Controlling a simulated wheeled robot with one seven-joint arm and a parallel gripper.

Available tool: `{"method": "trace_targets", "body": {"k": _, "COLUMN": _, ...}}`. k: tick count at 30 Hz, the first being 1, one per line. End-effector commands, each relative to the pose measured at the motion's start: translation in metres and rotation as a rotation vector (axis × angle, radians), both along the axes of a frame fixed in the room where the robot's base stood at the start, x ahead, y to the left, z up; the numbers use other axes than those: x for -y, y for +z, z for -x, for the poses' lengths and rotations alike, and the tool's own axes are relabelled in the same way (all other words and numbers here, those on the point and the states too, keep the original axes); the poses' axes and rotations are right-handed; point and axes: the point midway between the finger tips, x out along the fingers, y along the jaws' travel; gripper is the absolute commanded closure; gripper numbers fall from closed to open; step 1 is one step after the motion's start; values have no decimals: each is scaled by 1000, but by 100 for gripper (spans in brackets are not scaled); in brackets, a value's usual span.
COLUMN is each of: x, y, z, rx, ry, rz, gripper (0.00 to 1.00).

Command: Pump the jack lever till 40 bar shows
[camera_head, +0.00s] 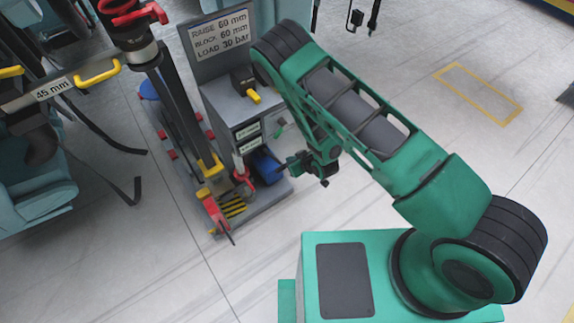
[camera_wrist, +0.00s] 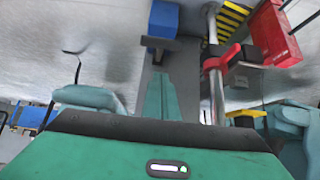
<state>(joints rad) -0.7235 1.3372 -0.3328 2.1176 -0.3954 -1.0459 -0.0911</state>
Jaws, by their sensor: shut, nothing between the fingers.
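The jack station (camera_head: 228,110) stands left of my arm in the head view. Its sign (camera_head: 221,33) reads RAISE 60 mm, BLOCK 60 mm, LOAD 30 bar. A red-handled part (camera_head: 243,178), possibly the jack lever, stands low at its front; the wrist view shows a red collar on a metal rod (camera_wrist: 216,95). My gripper (camera_head: 284,165) is beside the station's low front, right of the red part. Its green fingers show closed together and empty in the wrist view (camera_wrist: 160,95), left of the rod and apart from it. I can read no pressure value.
A blue block (camera_head: 266,165) lies by my gripper and shows ahead of the fingers in the wrist view (camera_wrist: 163,20). A red part (camera_head: 214,212) stands at the base's front. A 45 mm label (camera_head: 51,90) is on the left structure. Floor to the right is clear.

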Motion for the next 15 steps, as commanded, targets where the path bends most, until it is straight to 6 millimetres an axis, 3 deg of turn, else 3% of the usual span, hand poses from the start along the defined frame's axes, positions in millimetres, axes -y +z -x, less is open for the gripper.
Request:
{"method": "trace_targets", "body": {"k": 8, "x": -21, "y": -39, "z": -30, "rx": 1, "ry": 2, "rz": 0, "gripper": 100}}
{"method": "trace_targets", "body": {"k": 15, "x": -19, "y": -68, "z": -28, "rx": -1, "ry": 1, "rz": 2, "gripper": 100}}
